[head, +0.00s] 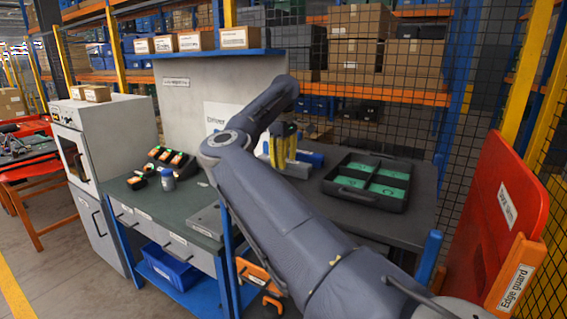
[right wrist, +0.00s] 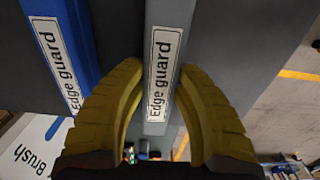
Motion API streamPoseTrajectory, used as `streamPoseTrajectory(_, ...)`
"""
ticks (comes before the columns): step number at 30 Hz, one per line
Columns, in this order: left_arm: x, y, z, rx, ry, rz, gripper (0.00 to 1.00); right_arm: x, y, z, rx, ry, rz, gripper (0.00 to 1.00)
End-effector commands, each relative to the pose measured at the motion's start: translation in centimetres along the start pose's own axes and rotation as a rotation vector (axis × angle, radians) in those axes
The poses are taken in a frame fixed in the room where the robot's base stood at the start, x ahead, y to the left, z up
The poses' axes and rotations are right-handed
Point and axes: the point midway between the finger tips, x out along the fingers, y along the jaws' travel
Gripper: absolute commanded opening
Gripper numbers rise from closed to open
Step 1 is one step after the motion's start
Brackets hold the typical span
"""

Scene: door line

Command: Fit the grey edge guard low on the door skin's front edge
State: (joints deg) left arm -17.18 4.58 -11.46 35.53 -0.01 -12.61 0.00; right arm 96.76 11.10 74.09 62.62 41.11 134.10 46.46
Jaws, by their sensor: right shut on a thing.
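The grey edge guard (right wrist: 168,14) shows in the right wrist view as a grey bar with a white label. My right gripper (right wrist: 161,70) has its yellow fingers on both sides of it and is shut on it. In the head view the right gripper (head: 282,150) is over the workbench, partly hidden by my own arm. The red door skin (head: 497,205) stands tilted at the right of the head view. An orange bar labelled as an edge guard (head: 514,278) is at its lower part. My left gripper is not in view.
A blue edge guard (right wrist: 75,25) lies beside the grey one; blue also shows in the head view (head: 311,157). A black tray with green compartments (head: 370,181) sits on the bench to the right. A blue post (head: 428,257) stands between bench and door skin.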

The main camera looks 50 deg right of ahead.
Motion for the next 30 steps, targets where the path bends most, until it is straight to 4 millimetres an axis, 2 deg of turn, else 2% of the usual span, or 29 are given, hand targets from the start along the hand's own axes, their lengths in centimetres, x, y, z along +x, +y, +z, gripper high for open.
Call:
streamPoseTrajectory(1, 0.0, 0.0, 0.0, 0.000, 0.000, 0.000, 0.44, 0.3, 0.0, 0.0, 0.001, -0.002, -0.005, 0.00)
streamPoseTrajectory(2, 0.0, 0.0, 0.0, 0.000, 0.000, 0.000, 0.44, 0.4, 0.0, 0.0, 0.001, -0.003, -0.005, 0.34)
streamPoseTrajectory(6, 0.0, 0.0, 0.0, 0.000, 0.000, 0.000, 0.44, 0.3, 0.0, 0.0, 0.001, -0.003, -0.005, 0.50)
streamPoseTrajectory(17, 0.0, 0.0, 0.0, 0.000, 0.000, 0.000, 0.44, 0.7, -0.1, 0.0, 0.001, -0.002, -0.004, 0.50)
streamPoseTrajectory(23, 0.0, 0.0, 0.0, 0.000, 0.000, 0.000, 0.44, -2.2, 0.0, 0.0, -0.001, 0.001, -0.003, 0.50)
streamPoseTrajectory(30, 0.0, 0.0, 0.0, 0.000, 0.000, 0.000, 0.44, -7.2, 0.1, -0.1, -0.001, 0.001, -0.003, 0.50)
